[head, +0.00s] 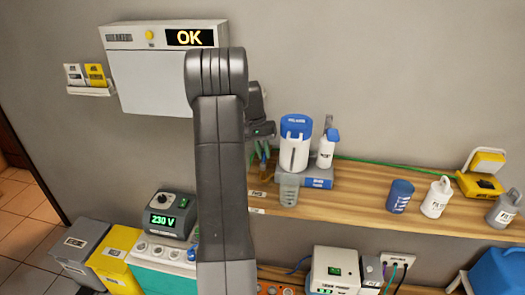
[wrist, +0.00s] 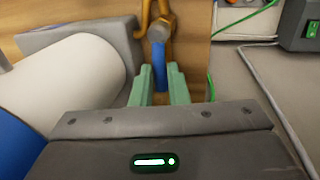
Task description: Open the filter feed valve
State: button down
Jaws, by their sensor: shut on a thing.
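The valve's blue lever (wrist: 160,66) shows in the wrist view, joined to a grey round hub (wrist: 158,33) on a brass-coloured pipe (wrist: 148,12). My gripper (wrist: 159,88) has its pale green fingers on either side of the lever, shut on it. In the head view my gripper (head: 263,150) is at the shelf's left end, partly hidden by my arm, and the valve cannot be made out there. A white filter container with a blue lid (head: 295,143) stands just right of my gripper, and its white body fills the left of the wrist view (wrist: 70,80).
The wooden shelf (head: 350,202) holds a grey cup (head: 288,190), a white bottle (head: 326,152), a blue cup (head: 399,196) and white jug (head: 437,197). A cabinet reading OK (head: 150,80) hangs behind my arm. A 230 V unit (head: 168,214) stands lower left.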

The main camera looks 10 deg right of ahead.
dwell(0.3)
jog(key=c, duration=1.4)
grip_release()
notch_tip(320, 180, up, 14)
jog(key=w+a, duration=0.1)
jog(key=a, duration=0.1)
jog(key=shift+a+f, duration=0.2)
jog(key=f, duration=0.4)
jog(key=d+f, duration=0.1)
jog(key=f, duration=0.4)
jog(key=s+d+f, duration=0.1)
jog(key=f, duration=0.3)
jog(key=shift+d+f, duration=0.25)
jog(key=shift+f, duration=0.1)
